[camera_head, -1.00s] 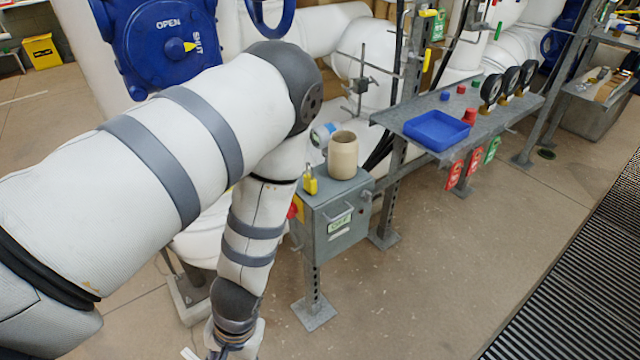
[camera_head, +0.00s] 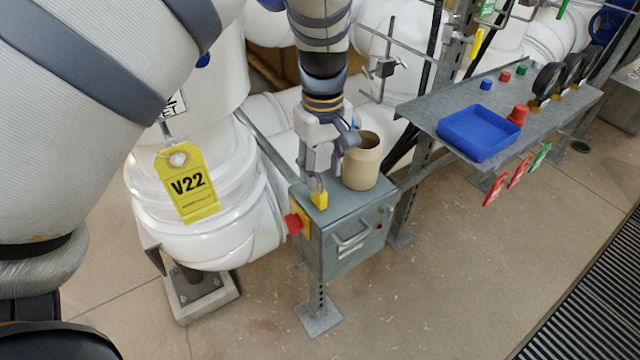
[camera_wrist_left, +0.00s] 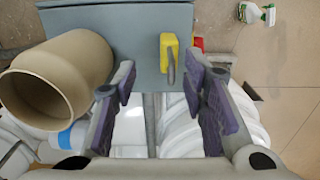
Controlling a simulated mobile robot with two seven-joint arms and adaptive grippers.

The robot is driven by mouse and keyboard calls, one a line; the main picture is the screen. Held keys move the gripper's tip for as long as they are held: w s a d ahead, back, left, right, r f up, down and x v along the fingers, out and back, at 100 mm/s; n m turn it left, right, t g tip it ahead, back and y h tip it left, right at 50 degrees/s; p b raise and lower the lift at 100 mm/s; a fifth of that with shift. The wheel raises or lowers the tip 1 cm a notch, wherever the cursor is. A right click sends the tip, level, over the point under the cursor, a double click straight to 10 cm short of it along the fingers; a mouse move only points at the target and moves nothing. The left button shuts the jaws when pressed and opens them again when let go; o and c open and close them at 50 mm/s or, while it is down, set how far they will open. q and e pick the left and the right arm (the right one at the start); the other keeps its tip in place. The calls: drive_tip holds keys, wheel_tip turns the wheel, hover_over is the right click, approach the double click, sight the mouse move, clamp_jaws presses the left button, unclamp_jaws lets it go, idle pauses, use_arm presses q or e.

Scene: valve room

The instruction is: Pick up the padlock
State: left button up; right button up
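The yellow padlock (camera_head: 319,198) stands on the top of the grey control box (camera_head: 352,217), near its left edge. In the left wrist view the padlock (camera_wrist_left: 168,52) shows its yellow body and grey shackle, just beyond the fingertips. My left gripper (camera_head: 323,172) points down over the padlock. In the wrist view the fingers of my left gripper (camera_wrist_left: 165,82) are spread apart with nothing held between them. The padlock lies ahead of the gap, nearer the right finger. I cannot tell whether the fingers touch it. My right gripper is not in view.
A beige pot (camera_head: 361,163) stands on the box close beside the gripper. A red button (camera_head: 292,224) juts from the box's left side. A shelf with a blue tray (camera_head: 480,133) and gauges is at right. White pipework with a yellow V22 tag (camera_head: 188,183) is at left.

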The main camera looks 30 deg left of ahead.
sight(319, 193)
use_arm(q)
drive_tip(key=f, duration=0.2)
drive_tip(key=s+f, duration=0.1)
drive_tip(key=f, duration=0.2)
drive_tip(key=shift+s+f, duration=0.1)
drive_tip(key=shift+s, duration=0.05)
drive_tip(key=shift+f, duration=0.35)
clamp_jaws()
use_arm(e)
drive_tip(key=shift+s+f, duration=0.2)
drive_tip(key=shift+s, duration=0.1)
use_arm(q)
drive_tip(key=shift+r, duration=0.1)
wheel_tip(319, 193, up, 4)
drive_tip(key=shift+f, duration=0.1)
drive_tip(key=s+d, duration=0.3)
drive_tip(key=d, duration=0.5)
drive_tip(key=s+d+p, duration=0.1)
drive_tip(key=s+d, duration=0.2)
drive_tip(key=d, duration=0.5)
drive_tip(key=shift+s+d+f, duration=0.2)
drive_tip(key=shift+s+d, duration=0.15)
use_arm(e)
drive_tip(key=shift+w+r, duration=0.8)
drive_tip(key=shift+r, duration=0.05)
